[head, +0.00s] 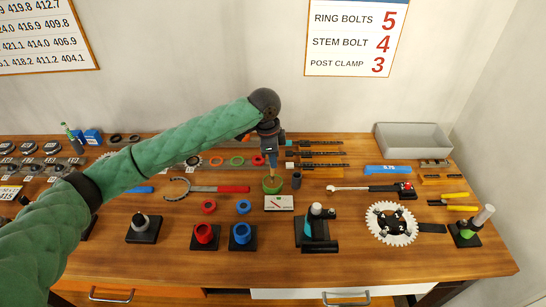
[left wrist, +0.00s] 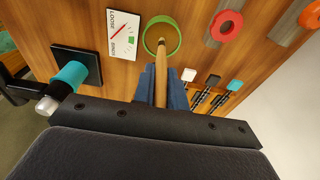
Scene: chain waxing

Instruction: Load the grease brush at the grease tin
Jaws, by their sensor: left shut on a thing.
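My left gripper (head: 271,152) points down above the middle of the bench and is shut on the grease brush (head: 272,167). In the left wrist view the brush's wooden handle (left wrist: 161,75) runs out between the blue fingers (left wrist: 161,97). The grease tin (head: 272,186) is a small round green tin on the bench, directly below the gripper. In the left wrist view its green rim (left wrist: 178,37) surrounds the brush's far end. I cannot tell whether the bristles touch the grease. My right gripper is not in view.
A white card (head: 279,203) lies just in front of the tin, and a small dark cylinder (head: 297,180) stands to its right. A red-handled tool (head: 220,189) lies to the left. A black stand with a teal part (head: 316,228) is in front, to the right.

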